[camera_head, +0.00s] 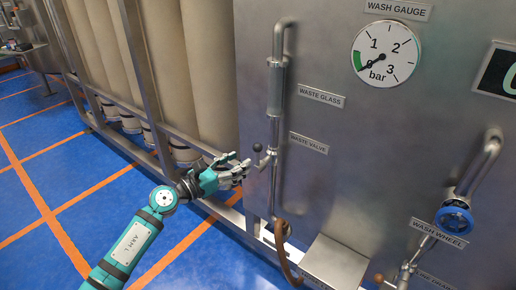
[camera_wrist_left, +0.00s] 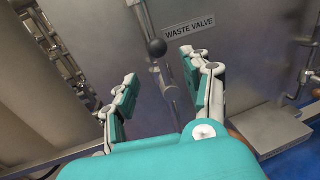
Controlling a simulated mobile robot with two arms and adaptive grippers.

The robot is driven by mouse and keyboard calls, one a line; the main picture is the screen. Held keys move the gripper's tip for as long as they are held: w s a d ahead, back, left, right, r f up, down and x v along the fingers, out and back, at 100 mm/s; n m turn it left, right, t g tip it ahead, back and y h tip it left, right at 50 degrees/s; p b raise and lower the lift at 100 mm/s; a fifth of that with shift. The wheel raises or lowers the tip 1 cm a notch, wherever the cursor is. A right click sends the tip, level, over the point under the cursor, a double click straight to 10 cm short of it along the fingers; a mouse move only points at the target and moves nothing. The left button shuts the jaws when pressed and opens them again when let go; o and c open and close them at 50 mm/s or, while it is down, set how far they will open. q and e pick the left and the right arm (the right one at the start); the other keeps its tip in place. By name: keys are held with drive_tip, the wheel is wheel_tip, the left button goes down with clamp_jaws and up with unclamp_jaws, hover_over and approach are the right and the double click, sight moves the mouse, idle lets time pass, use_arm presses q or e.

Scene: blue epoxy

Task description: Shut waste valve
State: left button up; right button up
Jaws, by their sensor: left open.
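The waste valve handle is a short lever with a dark ball knob (camera_head: 257,148) on the vertical steel pipe (camera_head: 275,130), beside the "WASTE VALVE" label (camera_head: 309,143). In the left wrist view the knob (camera_wrist_left: 157,47) stands ahead, in the gap between the fingers, with the pipe behind it. My left gripper (camera_head: 243,168) is open and empty, just below and left of the knob in the head view. In the left wrist view its fingers (camera_wrist_left: 160,75) are spread apart and do not visibly touch the knob. My right gripper is not in view.
The wash gauge (camera_head: 386,53) reads near zero. A blue wash wheel (camera_head: 454,218) is at the right. A steel box (camera_head: 335,262) and brown hose (camera_head: 285,255) sit below the pipe. Tall beige columns (camera_head: 165,60) in a frame stand left. The blue floor at left is clear.

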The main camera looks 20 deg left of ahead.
sight(258, 152)
use_arm(q)
drive_tip(key=x, duration=0.6)
drive_tip(key=shift+w+d, duration=0.15)
drive_tip(key=shift+w, duration=0.05)
drive_tip(key=shift+w+d, duration=0.35)
drive_tip(key=shift+w, duration=0.3)
clamp_jaws()
drive_tip(key=shift+d, duration=0.1)
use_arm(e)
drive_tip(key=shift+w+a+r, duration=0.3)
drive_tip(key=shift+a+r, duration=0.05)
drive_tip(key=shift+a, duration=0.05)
use_arm(q)
drive_tip(key=shift+w+f, duration=0.1)
drive_tip(key=shift+f, duration=0.05)
